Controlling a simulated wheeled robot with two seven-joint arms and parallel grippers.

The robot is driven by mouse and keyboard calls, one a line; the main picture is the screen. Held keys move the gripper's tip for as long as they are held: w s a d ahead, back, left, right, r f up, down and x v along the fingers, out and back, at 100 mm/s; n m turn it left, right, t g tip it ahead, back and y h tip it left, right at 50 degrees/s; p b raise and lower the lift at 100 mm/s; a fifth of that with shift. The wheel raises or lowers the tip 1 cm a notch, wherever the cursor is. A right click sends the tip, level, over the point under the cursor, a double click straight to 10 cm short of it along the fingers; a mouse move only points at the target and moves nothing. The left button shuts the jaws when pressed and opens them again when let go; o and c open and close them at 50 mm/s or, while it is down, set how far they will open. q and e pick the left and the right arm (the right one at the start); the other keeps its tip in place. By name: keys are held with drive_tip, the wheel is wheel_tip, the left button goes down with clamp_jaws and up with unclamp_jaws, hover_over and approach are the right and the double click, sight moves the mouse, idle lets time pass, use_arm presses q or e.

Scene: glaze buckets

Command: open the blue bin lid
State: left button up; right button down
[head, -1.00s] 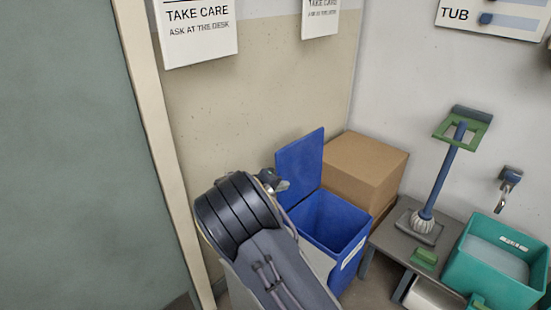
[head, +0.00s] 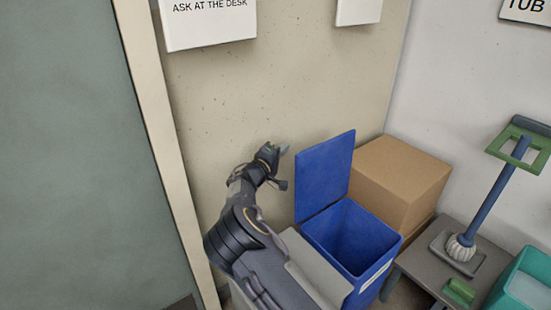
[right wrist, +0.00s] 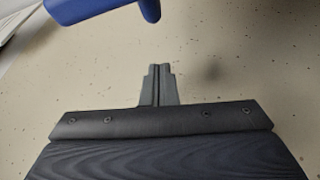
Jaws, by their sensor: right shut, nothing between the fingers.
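The blue bin (head: 352,238) stands on the floor right of centre in the head view. Its blue lid (head: 325,172) stands raised at the bin's left side, and the inside of the bin shows. My right gripper (head: 283,150) is to the left of the lid, in front of the beige wall, apart from the lid in the picture. In the right wrist view its fingers (right wrist: 158,85) are together with nothing between them. A blue edge, seemingly the lid (right wrist: 95,8), shows at the top of that view. My left gripper is not in view.
A cardboard box (head: 400,180) stands behind and right of the bin. A grey-green door panel (head: 75,150) fills the left.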

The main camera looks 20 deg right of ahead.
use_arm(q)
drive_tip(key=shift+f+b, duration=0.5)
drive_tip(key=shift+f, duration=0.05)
use_arm(e)
drive_tip(key=shift+s+d+f, duration=0.15)
drive_tip(key=shift+s+d, duration=0.55)
drive_tip(key=shift+s+d+f, duration=0.1)
drive_tip(key=shift+s+d, duration=0.55)
